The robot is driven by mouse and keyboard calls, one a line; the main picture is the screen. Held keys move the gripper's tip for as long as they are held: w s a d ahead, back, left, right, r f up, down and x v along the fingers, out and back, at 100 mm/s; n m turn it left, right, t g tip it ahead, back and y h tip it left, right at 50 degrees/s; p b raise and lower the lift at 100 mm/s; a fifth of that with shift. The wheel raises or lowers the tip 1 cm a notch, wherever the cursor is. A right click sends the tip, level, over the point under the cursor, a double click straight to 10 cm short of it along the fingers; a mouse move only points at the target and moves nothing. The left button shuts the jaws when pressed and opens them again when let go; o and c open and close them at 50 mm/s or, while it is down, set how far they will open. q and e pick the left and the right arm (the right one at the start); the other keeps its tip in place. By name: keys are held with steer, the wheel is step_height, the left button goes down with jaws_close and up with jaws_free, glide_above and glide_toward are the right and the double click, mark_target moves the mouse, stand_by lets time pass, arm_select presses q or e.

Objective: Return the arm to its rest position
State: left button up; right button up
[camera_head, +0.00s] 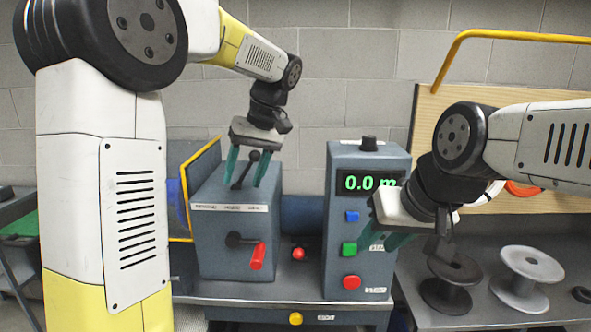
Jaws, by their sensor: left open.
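My left arm comes in from the left, and its gripper (247,168) points down over the top of a grey-blue machine box (215,230). Its green fingers are apart, on either side of a black lever with a round knob (245,170) on that box. I cannot tell whether they touch it. My right arm comes in from the right. Its gripper (390,240) is in front of the right edge of the control box (338,210). Its green fingers are partly hidden, so its opening is unclear.
The control box shows "0.0 m" with blue, green and red buttons. A red-handled lever (257,256) is on the machine front. A dark spool (450,285) and a grey spool (527,278) stand at right. A yellow rail (500,36) tops a wooden board (428,110).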

arm_select(q)
steer(key=s+a+f+m+t+h, duration=0.1)
steer(key=s+f+m+t+h, duration=0.1)
steer(key=s, duration=0.8)
steer(key=s+a+f+m+t+h, duration=0.1)
steer(key=s+f+m+t+h, duration=0.1)
steer(key=s, duration=0.8)
steer(key=shift+a+m+t+h, duration=0.25)
steer(key=shift+m+t+h, duration=0.45)
steer(key=shift+h, duration=0.4)
steer(key=shift+w, duration=0.1)
